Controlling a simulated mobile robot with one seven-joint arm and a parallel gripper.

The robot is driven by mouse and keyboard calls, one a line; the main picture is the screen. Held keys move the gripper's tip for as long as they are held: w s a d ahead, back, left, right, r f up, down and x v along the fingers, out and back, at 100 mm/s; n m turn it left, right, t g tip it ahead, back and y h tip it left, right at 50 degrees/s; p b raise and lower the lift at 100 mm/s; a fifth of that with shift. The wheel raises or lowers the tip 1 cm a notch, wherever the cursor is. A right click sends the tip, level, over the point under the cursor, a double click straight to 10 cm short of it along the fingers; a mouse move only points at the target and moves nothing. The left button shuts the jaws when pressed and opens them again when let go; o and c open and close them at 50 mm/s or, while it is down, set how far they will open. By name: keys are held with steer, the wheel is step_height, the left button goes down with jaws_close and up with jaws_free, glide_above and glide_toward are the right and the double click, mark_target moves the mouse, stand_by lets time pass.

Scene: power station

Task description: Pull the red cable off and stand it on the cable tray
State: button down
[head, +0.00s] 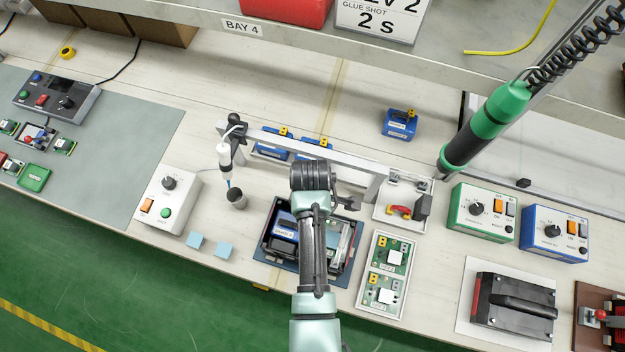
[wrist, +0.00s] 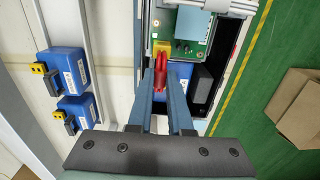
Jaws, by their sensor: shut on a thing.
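In the wrist view, my gripper (wrist: 160,82) is shut on the red cable (wrist: 160,70). The red cable's far end meets a yellow connector (wrist: 161,46) at the edge of a green board (wrist: 190,35); I cannot tell whether it is still plugged in. The board lies in an open black case (head: 268,250) with a blue battery (head: 284,226). In the head view, my arm stands over the case and hides the cable and fingertips. A white tray (head: 384,216), apparently the cable tray, is right of the case, with a red-and-yellow piece (head: 401,211) and a black block.
A metal rail (head: 290,146) runs behind the case. Blue batteries (wrist: 70,72) stand behind it. A glue dispenser (head: 226,155) and cup (head: 237,199) are left. A white tray of green boards (head: 371,300) is front right. A green hanging tool (head: 485,125) is back right.

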steer(key=shift+r, duration=0.2)
step_height(320, 180, up, 8)
steer(key=p, duration=0.8)
steer(key=shift+f, duration=0.1)
stand_by(0.5)
